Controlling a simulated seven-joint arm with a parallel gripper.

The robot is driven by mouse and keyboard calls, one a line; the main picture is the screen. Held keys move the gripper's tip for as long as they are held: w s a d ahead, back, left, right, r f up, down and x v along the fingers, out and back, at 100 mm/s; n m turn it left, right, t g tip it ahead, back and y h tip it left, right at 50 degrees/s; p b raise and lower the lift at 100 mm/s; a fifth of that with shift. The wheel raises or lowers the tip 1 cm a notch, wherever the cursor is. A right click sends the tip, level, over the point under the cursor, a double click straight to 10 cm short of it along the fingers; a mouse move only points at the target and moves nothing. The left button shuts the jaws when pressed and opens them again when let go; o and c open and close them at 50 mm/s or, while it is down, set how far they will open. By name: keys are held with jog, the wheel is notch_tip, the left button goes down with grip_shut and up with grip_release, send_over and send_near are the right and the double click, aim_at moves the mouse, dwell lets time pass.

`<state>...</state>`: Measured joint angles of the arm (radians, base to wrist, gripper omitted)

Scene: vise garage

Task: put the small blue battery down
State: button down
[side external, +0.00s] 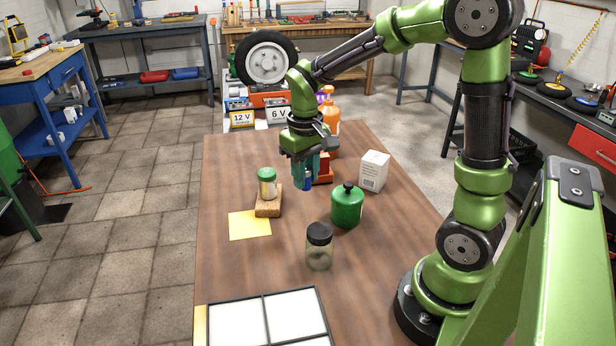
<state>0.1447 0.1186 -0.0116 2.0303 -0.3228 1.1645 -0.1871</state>
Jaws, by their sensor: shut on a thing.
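My gripper (304,182) points down over the far middle of the wooden table (225,190). It is shut on the small blue battery (308,180), which shows as a narrow blue piece between the fingers. Most of the battery is hidden by the fingers. I cannot tell whether its lower end touches the table. Two signs reading 12 V (242,119) and 6 V (279,114) stand at the table's far end, with battery-like blocks behind them.
A green-lidded jar (267,184) stands on a wooden block (268,207) left of my gripper, near a yellow sheet (249,226). A red object (325,170) is close behind it. A green canister (347,208), white box (374,171), black-lidded jar (319,249) and divided tray (264,297) stand around.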

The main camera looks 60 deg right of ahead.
jog(key=s+d+m, duration=0.1)
jog(key=s+d, duration=0.1)
jog(key=d, duration=0.1)
jog(key=s+d+m, duration=0.2)
jog(key=d, duration=0.1)
jog(key=s+d+m, duration=0.2)
jog(key=d, duration=0.2)
jog(key=shift+s, duration=0.2)
jog(key=s+d+m, duration=0.6)
jog(key=s, duration=0.3)
jog(key=f, duration=1.3)
jog(key=shift+s+d+f, duration=0.1)
jog(key=shift+s+d, duration=0.1)
jog(key=shift+d, duration=0.05)
jog(key=shift+f, duration=0.1)
jog(key=c, duration=0.9)
grip_release()
